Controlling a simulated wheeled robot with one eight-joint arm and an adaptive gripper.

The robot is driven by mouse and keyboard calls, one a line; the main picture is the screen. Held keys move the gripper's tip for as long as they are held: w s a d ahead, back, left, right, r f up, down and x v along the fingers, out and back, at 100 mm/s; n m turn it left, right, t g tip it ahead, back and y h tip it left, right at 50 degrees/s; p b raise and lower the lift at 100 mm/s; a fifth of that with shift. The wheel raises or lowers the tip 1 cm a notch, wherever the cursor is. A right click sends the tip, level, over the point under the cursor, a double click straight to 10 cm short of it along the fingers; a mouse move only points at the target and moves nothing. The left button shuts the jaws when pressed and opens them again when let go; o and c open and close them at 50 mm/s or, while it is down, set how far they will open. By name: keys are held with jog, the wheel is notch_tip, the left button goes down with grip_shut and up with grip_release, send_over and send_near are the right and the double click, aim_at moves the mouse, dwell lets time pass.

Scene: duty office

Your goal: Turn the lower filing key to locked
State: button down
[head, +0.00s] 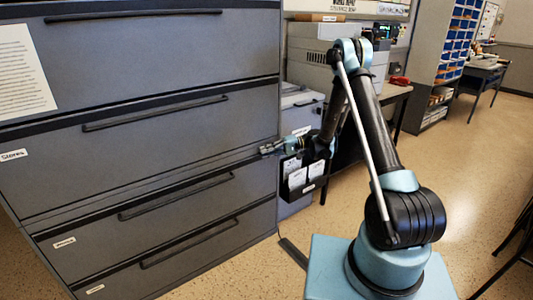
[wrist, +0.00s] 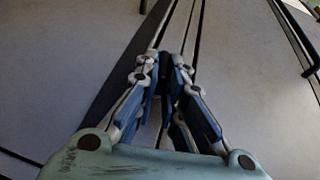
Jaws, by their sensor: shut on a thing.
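The grey filing cabinet (head: 160,165) fills the left of the head view, with wide drawers and long dark handles. My gripper (head: 264,150) is at its right edge, close to the seam above the lower drawers. In the wrist view my gripper (wrist: 164,62) has its fingers drawn together against the cabinet front (wrist: 240,75). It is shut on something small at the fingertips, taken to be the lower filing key. The key is hidden by the fingers, so its angle cannot be told.
A drawer handle (head: 175,195) runs below my gripper. A dark rack with white papers (head: 298,178) is just right of the gripper, near my arm. A printer (head: 330,55) stands behind on a table. Open floor (head: 470,160) lies to the right.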

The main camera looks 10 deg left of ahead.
jog(key=shift+w+f+m+g+y, duration=0.1)
jog(key=shift+f+m+g+y, duration=0.2)
jog(key=shift+y, duration=0.4)
jog(key=c, duration=1.7)
grip_release()
jog(key=v, duration=1.2)
jog(key=shift+f, duration=0.25)
jog(key=shift+r, duration=0.1)
